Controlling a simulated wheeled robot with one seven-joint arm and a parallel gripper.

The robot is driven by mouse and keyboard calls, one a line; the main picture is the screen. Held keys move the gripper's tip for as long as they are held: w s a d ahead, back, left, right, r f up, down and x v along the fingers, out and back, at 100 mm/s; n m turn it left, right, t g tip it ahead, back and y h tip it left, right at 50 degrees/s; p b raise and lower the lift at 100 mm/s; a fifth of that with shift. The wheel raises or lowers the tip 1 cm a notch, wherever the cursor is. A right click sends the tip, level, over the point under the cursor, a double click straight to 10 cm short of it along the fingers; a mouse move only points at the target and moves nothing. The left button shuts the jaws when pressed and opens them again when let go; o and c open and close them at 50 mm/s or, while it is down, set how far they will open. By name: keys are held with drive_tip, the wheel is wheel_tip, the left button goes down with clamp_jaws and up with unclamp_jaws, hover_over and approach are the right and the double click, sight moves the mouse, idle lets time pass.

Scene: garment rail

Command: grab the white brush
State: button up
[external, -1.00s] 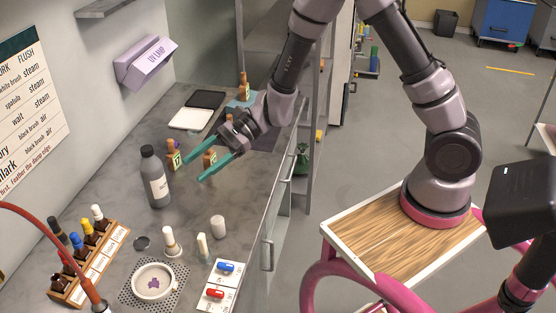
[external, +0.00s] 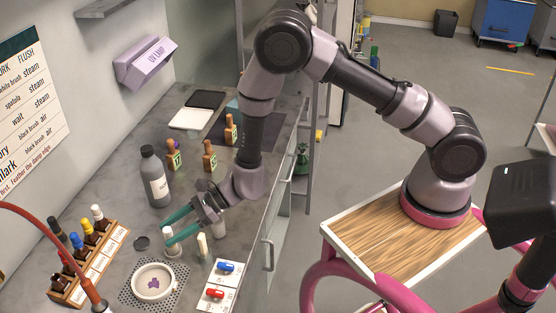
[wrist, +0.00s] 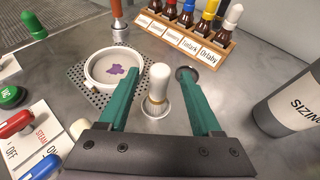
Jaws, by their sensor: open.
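The white brush (wrist: 158,82) stands upright in the wrist view, its pale bristly lower part set in a round base on the grey bench. In the external view the brush (external: 171,248) is partly hidden by a finger. My gripper (wrist: 153,84) has its two green fingers spread, one on each side of the brush in the wrist view, with visible space between them and it. In the external view my gripper (external: 168,229) reaches leftward, low over the bench at the brush. Nothing is held. Whether the fingertips are level with the handle is hard to tell.
A white dish (wrist: 92,72) with a purple scrap sits on a perforated plate beside the brush. A black disc (wrist: 188,74) lies just behind. A grey bottle (external: 155,180), a rack (external: 112,245) of small bottles, a cream-coloured piece (external: 202,246) and a switch panel (external: 232,283) stand around.

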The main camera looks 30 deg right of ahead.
drive_tip(key=x, duration=0.4)
drive_tip(key=shift+a+f, duration=0.1)
drive_tip(key=shift+f, duration=0.1)
clamp_jaws()
